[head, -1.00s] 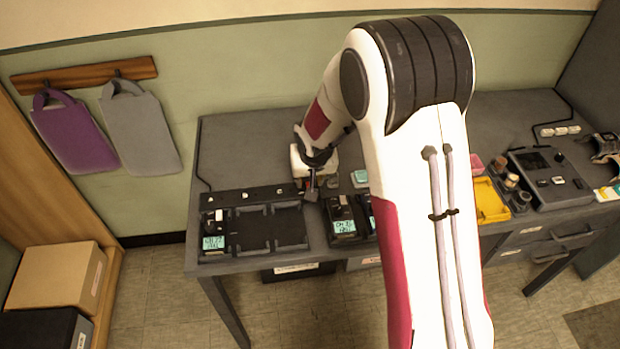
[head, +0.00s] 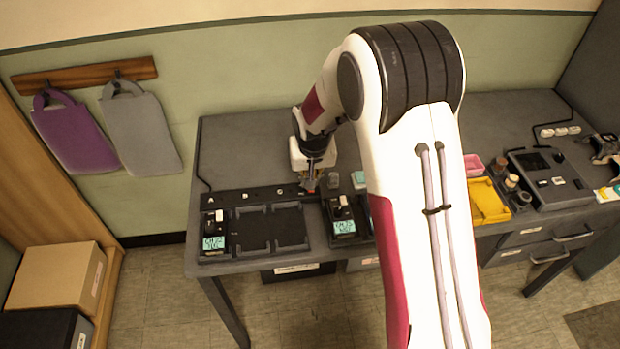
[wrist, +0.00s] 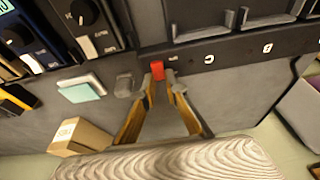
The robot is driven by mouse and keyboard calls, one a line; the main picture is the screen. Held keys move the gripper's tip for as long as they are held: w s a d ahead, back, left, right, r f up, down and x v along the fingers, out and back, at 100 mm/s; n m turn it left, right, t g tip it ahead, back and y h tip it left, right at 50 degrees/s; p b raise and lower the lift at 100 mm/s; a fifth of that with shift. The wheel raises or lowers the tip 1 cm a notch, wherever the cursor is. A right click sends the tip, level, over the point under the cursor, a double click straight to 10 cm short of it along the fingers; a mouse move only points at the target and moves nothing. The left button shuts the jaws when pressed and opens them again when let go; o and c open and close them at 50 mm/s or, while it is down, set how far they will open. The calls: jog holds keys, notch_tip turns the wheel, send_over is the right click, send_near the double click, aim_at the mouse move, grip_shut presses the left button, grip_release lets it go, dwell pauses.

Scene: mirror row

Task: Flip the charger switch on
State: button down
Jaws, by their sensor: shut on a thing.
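The charger is a dark lettered strip (head: 232,199) with a tray of bays (head: 270,228) in front, on the left of the bench. A small red switch (wrist: 157,71) sits at the strip's end in the wrist view, and a bit of red shows at my gripper (head: 311,180) in the head view. In the wrist view my gripper's fingertips (wrist: 164,80) are close together at the red switch, and I take them as shut on it. The fingers partly cover its base. Whether the switch is on cannot be told.
A black radio-like unit (head: 343,220) with a lit screen stands right of the bays, and another stands in the left bay (head: 213,232). A teal-topped block (wrist: 82,90) and a cardboard box (wrist: 80,136) lie near the fingers. A yellow tray (head: 487,201) is farther right.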

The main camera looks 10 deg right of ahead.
jog(key=shift+w+f+g, duration=0.1)
jog(key=shift+w+g, duration=0.15)
jog(key=shift+g, duration=0.75)
jog(key=c, duration=2)
grip_release()
jog(key=shift+c, duration=0.2)
notch_tip(320, 180, up, 12)
jog(key=s, duration=0.1)
jog(key=shift+s, duration=0.1)
